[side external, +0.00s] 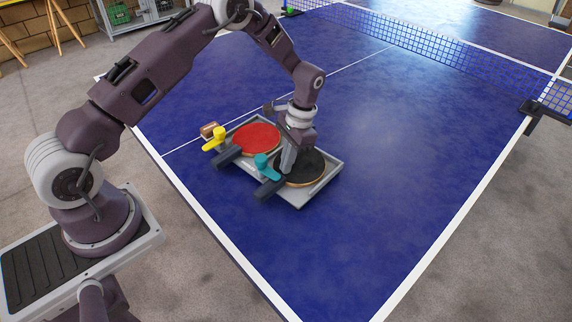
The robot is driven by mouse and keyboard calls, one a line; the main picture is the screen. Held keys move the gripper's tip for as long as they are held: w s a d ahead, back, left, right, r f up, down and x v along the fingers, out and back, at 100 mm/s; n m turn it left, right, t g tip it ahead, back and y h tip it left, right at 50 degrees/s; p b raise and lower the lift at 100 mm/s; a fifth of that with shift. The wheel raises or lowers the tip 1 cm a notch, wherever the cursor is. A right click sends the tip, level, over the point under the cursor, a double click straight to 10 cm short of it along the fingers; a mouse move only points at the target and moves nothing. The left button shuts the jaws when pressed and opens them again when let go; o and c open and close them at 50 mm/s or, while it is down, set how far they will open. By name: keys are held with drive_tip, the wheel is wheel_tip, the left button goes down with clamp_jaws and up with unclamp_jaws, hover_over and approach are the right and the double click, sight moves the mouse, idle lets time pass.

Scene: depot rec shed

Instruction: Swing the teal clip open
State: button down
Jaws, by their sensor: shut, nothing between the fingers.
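The teal clip (264,165) sits at the front edge of a grey tray (328,184), by the handle of the black paddle (305,170). The clip's arm seems to lie along or over that handle; its exact angle is hard to tell. My gripper (287,170) points down just right of the teal clip, over the black paddle's near part. Its fingers are shut with nothing seen between them. Whether the fingertips touch the clip or the paddle cannot be told from here. My gripper hides part of the black paddle.
A small brown block (209,129) sits left of the tray. The blue table (400,170) is clear to the right; a net (430,50) crosses it farther back.

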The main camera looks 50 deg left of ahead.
drive_tip(key=w, duration=0.4)
drive_tip(key=shift+w+d+r, duration=0.2)
drive_tip(key=shift+w+r, duration=0.1)
drive_tip(key=shift+r, duration=0.1)
drive_tip(key=v, duration=0.9)
drive_tip(key=shift+s+a+r, duration=0.1)
drive_tip(key=shift+s+a, duration=0.05)
drive_tip(key=shift+a, duration=0.05)
drive_tip(key=n, duration=0.1)
drive_tip(key=a+n, duration=0.1)
drive_tip(key=n, duration=0.1)
drive_tip(key=shift+s+a+h, duration=0.25)
drive_tip(key=shift+h, duration=0.05)
